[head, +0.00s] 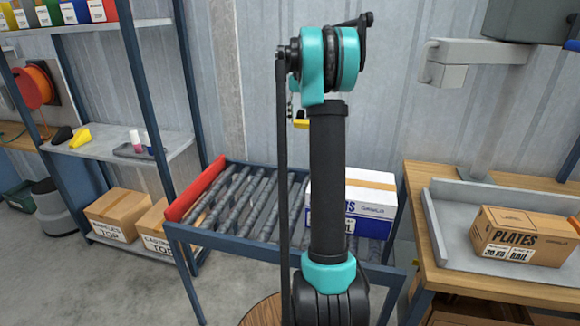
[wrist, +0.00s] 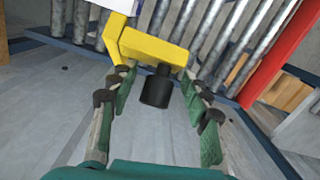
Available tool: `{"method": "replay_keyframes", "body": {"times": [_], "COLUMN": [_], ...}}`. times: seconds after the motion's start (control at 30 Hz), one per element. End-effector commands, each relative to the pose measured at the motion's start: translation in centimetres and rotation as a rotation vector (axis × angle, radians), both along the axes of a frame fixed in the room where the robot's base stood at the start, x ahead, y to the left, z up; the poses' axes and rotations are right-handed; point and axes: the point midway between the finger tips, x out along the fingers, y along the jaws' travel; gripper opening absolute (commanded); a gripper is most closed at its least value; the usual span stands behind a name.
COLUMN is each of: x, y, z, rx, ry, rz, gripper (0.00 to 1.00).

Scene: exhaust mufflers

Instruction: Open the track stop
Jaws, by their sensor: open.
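A yellow bracket or lever (wrist: 155,50) with a black cylindrical knob (wrist: 157,88) shows at the top middle of the wrist view, in front of the roller track; it looks like the track stop. My gripper (wrist: 158,92) is open, with green-padded fingers left and right of the knob in the picture. The fingers look apart from the knob, and nothing is held.
The roller track (head: 232,205) has a red end bar (head: 196,188) at its left. A white-and-blue box (head: 372,205) sits on the rollers at right, partly behind my arm. A wooden bench (head: 450,270) with a PLATES carton (head: 525,236) stands right; shelving (head: 140,165) stands left.

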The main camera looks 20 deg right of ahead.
Motion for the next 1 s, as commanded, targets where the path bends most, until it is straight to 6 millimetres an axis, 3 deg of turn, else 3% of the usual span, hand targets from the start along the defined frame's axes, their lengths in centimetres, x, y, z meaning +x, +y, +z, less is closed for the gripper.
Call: {"method": "replay_keyframes", "body": {"times": [0.37,1.0], "x": [-4.0,-10.0], "y": [2.7,6.7], "z": [-3.5,-11.6], "rx": [-0.031,-0.031], "ry": [-0.045,-0.044], "rz": [0.001,0.000], "gripper": [0.48,0.48]}}
